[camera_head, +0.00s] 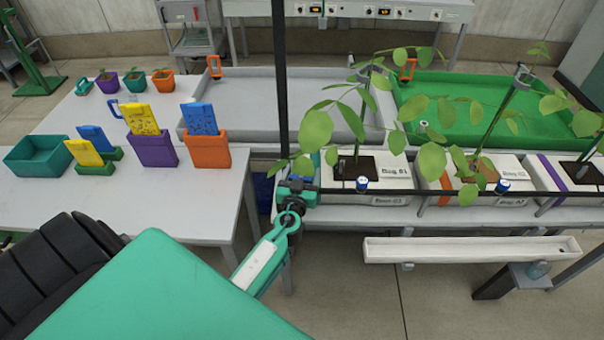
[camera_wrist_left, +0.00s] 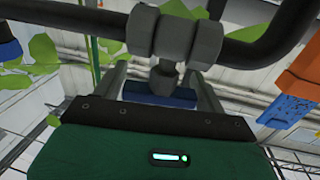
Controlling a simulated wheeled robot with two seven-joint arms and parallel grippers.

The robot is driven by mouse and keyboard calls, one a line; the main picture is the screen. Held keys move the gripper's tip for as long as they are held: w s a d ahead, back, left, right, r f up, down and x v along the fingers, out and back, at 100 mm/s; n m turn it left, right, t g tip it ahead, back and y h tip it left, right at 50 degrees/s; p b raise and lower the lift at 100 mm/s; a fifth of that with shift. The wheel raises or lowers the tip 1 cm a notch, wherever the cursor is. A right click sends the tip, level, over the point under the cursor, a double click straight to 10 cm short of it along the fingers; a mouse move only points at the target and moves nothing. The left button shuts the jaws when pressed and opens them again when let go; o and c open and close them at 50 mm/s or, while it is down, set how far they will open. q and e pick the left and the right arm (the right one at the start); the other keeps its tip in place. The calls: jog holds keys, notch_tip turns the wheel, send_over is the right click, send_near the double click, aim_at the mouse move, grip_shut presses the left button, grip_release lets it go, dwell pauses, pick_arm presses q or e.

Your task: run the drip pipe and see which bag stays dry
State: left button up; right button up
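A black drip pipe (camera_head: 425,193) runs along the front of the white bags: Bag 01 (camera_head: 335,180), a second bag (camera_head: 510,166) and a partly seen third (camera_head: 546,185). Blue-capped fittings sit at the first two. A dark valve fitting (camera_head: 298,192) is at the pipe's left end; it also shows in the left wrist view (camera_wrist_left: 176,38) with a blue handle (camera_wrist_left: 160,94). My left gripper (camera_wrist_left: 160,80) has its fingers apart on either side of the handle; contact is unclear. My right gripper is out of view.
A white table (camera_head: 200,215) at left holds pots, colored holders with cards and a teal bin (camera_head: 38,155). A grey tray (camera_head: 255,100) and a green tray (camera_head: 455,88) lie behind the bags. A white gutter (camera_head: 470,250) sits below; leafy plants overhang the pipe.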

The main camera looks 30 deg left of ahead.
pick_arm(q)
jog(key=c, duration=0.6)
